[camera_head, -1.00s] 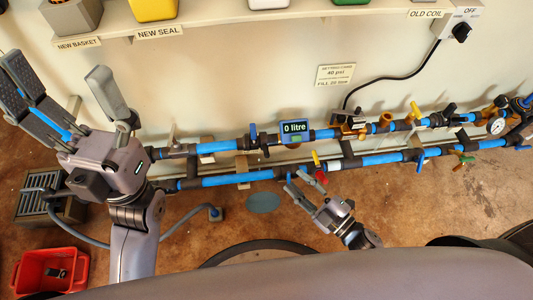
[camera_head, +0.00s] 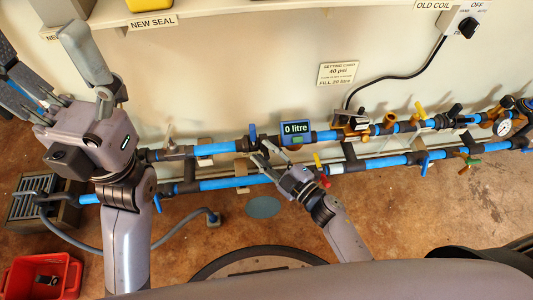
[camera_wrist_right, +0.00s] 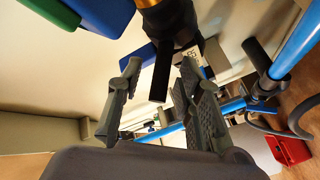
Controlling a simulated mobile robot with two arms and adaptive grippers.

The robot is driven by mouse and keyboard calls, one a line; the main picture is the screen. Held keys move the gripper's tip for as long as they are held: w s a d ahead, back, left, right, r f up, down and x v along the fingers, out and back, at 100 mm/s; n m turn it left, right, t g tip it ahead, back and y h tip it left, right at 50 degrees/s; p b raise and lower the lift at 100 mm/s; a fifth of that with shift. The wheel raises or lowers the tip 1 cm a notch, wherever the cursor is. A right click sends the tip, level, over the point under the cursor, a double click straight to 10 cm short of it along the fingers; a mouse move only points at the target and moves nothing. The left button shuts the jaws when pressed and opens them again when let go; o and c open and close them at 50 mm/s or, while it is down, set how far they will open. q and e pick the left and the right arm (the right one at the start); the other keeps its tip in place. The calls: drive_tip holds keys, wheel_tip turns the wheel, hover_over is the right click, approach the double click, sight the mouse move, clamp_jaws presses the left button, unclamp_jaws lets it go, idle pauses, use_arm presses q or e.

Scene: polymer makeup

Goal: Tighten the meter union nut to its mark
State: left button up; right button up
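The meter (camera_head: 297,131), a blue box reading "0 litre", sits on the upper blue pipe in the head view. My right gripper (camera_head: 266,152) is just left of and below the meter. In the right wrist view its fingers (camera_wrist_right: 158,82) are apart, with a dark bar (camera_wrist_right: 162,70) from a dark fitting (camera_wrist_right: 176,22) showing between them; contact is not visible. My left gripper (camera_head: 45,65) is raised at the left, open and empty.
Two blue pipe runs (camera_head: 225,183) with valves cross the wall. A pressure gauge (camera_head: 503,127) is at the right, a setting card (camera_head: 339,73) above. A red bin (camera_head: 40,276) and drain grate (camera_head: 32,195) are at lower left. A shelf (camera_head: 215,14) runs along the top.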

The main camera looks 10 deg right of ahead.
drive_tip(key=shift+c, duration=0.3)
clamp_jaws()
idle(0.5)
